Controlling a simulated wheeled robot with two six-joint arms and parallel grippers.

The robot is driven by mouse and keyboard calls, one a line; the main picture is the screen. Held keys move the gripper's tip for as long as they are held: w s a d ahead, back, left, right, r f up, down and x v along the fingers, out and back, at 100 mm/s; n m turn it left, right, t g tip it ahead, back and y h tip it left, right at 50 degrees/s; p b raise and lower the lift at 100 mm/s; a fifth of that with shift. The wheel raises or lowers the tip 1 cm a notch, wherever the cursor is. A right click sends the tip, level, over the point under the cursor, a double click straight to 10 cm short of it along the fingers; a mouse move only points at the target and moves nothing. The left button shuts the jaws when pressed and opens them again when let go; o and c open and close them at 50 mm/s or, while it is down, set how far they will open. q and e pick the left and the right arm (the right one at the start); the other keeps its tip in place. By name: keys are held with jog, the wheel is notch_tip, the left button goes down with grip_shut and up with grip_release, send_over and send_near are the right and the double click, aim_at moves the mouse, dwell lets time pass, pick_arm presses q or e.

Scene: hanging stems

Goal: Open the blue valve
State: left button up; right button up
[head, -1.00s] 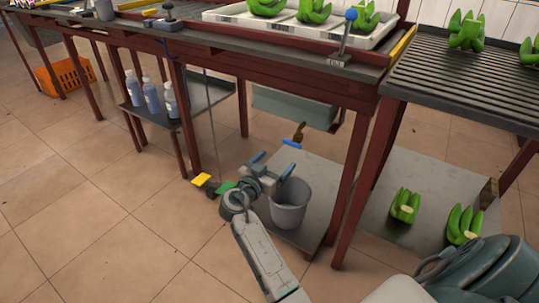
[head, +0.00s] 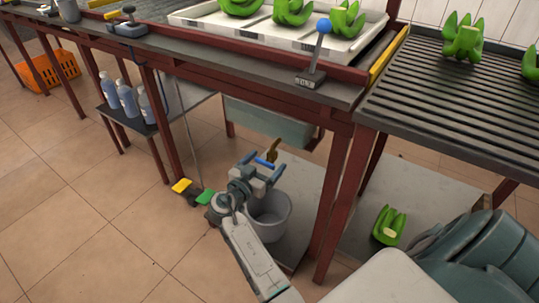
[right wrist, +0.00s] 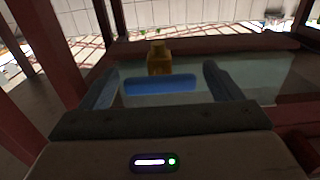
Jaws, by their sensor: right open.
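The blue valve handle (head: 264,162) sits on a brass valve body (head: 272,149) below the grey-green tank (head: 265,122) under the bench. In the right wrist view the blue handle (right wrist: 160,85) lies crosswise, with the brass body (right wrist: 158,58) behind it. My right gripper (head: 263,166) is open, with its fingers on either side of the handle. In the wrist view, gaps show between the handle and both fingers (right wrist: 161,86). My left gripper is not in view.
A grey bucket (head: 270,217) stands on the lower shelf below the valve. A red bench leg (head: 333,205) is to the right. Yellow (head: 182,186) and green (head: 205,197) pedals are at the left. A blue-knobbed lever (head: 317,55) stands on the bench above.

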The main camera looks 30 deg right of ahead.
jog(key=c, duration=1)
